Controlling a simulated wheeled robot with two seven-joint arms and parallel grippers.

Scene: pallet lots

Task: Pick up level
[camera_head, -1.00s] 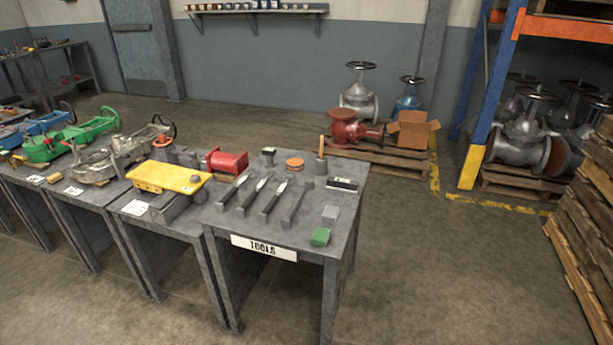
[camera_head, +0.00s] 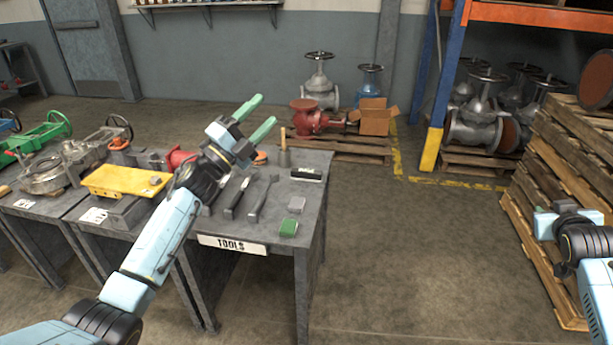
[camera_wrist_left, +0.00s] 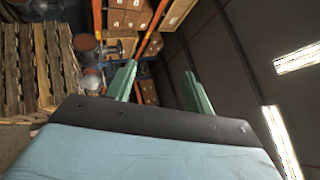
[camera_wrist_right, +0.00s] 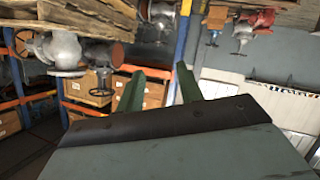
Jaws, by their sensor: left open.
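The level looks to be the short black bar with a pale marking (camera_head: 306,174) lying flat near the far right corner of the tools table (camera_head: 312,210). My left gripper (camera_head: 264,114) is raised over the table, to the left of the bar and apart from it. Its green fingers are spread and empty, and they also show in the left wrist view (camera_wrist_left: 160,72). My right gripper (camera_head: 540,218) is at the right edge of the head view, far from the table. Its fingers stand apart and empty in the right wrist view (camera_wrist_right: 158,74).
A wooden-handled item (camera_head: 284,150) stands behind the bar. Stacked pallets (camera_head: 555,150) stand at right. Floor between table and pallets is clear.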

